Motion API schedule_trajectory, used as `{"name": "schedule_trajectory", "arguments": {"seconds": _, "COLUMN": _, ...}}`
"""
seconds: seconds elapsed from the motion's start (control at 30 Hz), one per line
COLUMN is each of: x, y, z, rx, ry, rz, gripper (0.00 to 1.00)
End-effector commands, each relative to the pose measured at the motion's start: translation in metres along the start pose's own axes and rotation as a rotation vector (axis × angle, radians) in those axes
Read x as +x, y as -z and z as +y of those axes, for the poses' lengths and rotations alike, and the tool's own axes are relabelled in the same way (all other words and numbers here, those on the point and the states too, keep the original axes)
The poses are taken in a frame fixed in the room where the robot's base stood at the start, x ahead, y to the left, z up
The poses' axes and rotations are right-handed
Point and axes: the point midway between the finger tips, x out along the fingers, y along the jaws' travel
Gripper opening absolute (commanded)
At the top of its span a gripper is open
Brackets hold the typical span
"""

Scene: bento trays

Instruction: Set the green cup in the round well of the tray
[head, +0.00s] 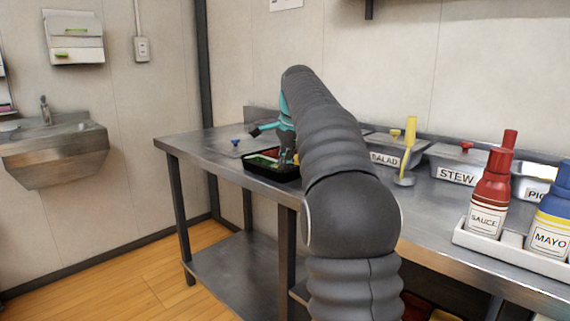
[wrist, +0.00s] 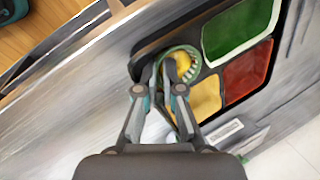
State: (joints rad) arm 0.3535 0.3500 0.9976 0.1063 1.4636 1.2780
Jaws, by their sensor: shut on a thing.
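The black tray (head: 271,177) sits on the steel counter, partly hidden by my arm in the head view. In the wrist view, the tray (wrist: 146,56) shows green, red and yellow sections. My gripper (wrist: 169,72) is shut on the green cup (wrist: 193,70), with its fingertips at the cup's near rim. The cup is over the tray's end beside the yellow section, with something yellow showing inside its rim. The fingers hide part of the cup. The round well is not clearly visible, and I cannot tell whether the cup touches the tray.
A blue-knobbed lid (head: 235,142) lies left of the tray. The salad bin (head: 386,158), stew bin (head: 456,174) and a yellow-handled ladle (head: 409,150) stand to the right. Sauce (head: 489,195) and mayo (head: 550,228) bottles stand in a white holder nearer the front. The counter's left end is mostly clear.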

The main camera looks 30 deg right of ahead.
Motion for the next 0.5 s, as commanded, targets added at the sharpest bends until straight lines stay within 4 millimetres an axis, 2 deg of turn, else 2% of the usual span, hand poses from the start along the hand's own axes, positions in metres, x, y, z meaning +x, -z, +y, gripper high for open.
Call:
{"name": "schedule_trajectory", "arguments": {"seconds": 0.27, "x": 0.0003, "y": -0.0001, "z": 0.0002, "rx": 0.0, "ry": 0.0, "rz": 0.0, "gripper": 0.0}}
{"name": "schedule_trajectory", "arguments": {"seconds": 0.3, "x": 0.0003, "y": -0.0001, "z": 0.0002, "rx": 0.0, "ry": 0.001, "rz": 0.0, "gripper": 0.16}}
{"name": "schedule_trajectory", "arguments": {"seconds": 0.37, "x": 0.0003, "y": -0.0001, "z": 0.0002, "rx": 0.0, "ry": 0.0, "rz": 0.0, "gripper": 0.31}}
{"name": "schedule_trajectory", "arguments": {"seconds": 0.4, "x": 0.0003, "y": -0.0001, "z": 0.0003, "rx": 0.0, "ry": 0.0, "rz": 0.0, "gripper": 0.35}}
{"name": "schedule_trajectory", "arguments": {"seconds": 0.5, "x": 0.0004, "y": 0.0, "z": 0.0003, "rx": 0.0, "ry": 0.0, "rz": 0.0, "gripper": 0.35}}
